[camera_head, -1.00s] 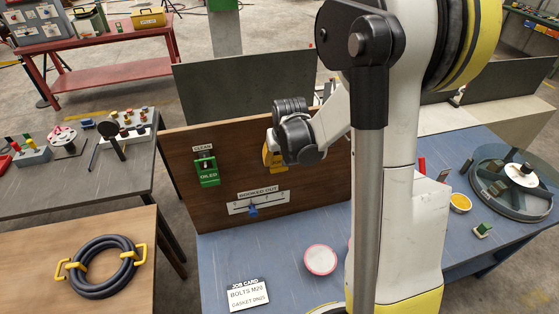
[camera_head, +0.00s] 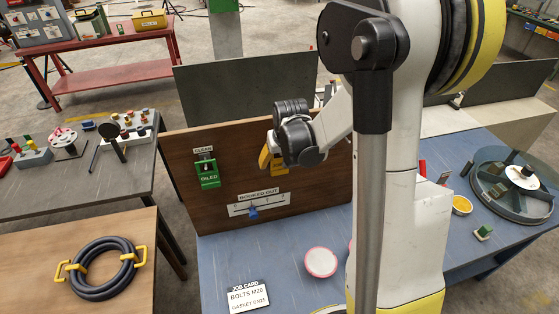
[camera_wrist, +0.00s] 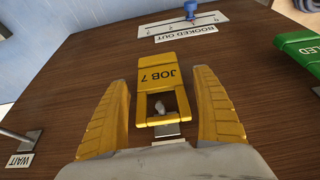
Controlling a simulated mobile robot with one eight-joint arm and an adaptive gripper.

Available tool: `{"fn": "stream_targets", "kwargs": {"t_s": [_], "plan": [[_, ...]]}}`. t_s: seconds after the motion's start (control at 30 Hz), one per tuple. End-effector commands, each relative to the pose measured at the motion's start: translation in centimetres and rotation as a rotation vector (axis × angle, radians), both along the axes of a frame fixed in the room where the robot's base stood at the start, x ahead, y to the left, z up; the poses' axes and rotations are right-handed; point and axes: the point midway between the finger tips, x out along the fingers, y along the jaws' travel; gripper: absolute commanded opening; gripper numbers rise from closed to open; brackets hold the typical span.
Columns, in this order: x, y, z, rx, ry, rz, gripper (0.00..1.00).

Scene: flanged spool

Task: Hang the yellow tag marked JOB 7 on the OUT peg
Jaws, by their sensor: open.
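The yellow JOB 7 tag (camera_wrist: 160,78) hangs against the brown board, with a square window through which a metal peg end shows in the wrist view. In the head view its yellow face (camera_head: 281,170) shows partly below my wrist. My gripper (camera_wrist: 165,80) is open, with a yellow finger on each side of the tag and visible gaps between. In the head view, my gripper (camera_head: 270,160) is mostly hidden by the wrist. No peg label reading just OUT is visible; a WAIT label (camera_wrist: 19,160) is at the wrist view's lower left.
A green OILED tag (camera_head: 208,175) hangs under a CLEAN label (camera_head: 203,150). A BOOKED OUT plate (camera_head: 258,203) carries a blue knob (camera_head: 252,212).

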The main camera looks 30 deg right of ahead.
Motion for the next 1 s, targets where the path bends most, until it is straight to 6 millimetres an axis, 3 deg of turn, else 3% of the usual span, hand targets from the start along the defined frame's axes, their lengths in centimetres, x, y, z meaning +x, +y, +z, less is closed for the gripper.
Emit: {"fn": "stream_targets", "kwargs": {"t_s": [0.17, 0.6, 0.8, 1.0], "plan": [[-0.9, 0.3, 2.1, 0.000, 0.000, 0.000, 0.77], [-3.9, 1.1, 9.8, 0.000, 0.000, 0.000, 0.77], [-4.4, 1.2, 10.9, 0.000, 0.000, 0.000, 0.77], [-4.7, 1.8, 10.2, -0.002, -0.006, 0.008, 0.77]]}}
